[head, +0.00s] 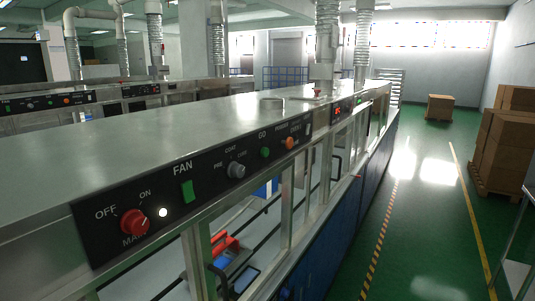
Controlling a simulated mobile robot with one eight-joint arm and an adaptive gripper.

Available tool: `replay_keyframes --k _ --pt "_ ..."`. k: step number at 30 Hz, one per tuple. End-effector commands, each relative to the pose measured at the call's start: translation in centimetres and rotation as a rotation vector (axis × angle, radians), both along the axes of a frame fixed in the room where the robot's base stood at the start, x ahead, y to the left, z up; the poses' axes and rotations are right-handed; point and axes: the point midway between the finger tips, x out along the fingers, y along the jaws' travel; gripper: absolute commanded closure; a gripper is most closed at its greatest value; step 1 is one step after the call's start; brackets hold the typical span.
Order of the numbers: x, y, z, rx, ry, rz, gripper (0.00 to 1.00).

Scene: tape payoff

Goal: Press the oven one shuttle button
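No button in the head view carries a label I can read as oven one shuttle. The near black control panel (210,185) on the long metal machine holds a red main knob (134,222), a white lamp (163,212), a green fan button (187,191), a grey selector knob (236,170), a green GO button (265,152) and an orange button (290,143). Farther along the same front is a small panel with red lit marks (338,111) and a green light (359,100); its labels are too small to read. My gripper is not in view.
The machine's flat metal top (190,125) runs away from me. Below the panel are framed openings with a red part (225,244) inside. The green aisle (425,205) at right is clear. Stacked boxes (500,150) stand on a pallet at far right.

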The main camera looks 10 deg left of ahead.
Motion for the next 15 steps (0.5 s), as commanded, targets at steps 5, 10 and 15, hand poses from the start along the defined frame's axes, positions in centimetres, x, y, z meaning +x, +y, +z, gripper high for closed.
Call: replay_keyframes --k 5,10,15 --pt "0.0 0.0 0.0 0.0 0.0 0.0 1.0" --pt "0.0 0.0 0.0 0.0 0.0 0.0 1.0" --pt "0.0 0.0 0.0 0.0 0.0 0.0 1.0"
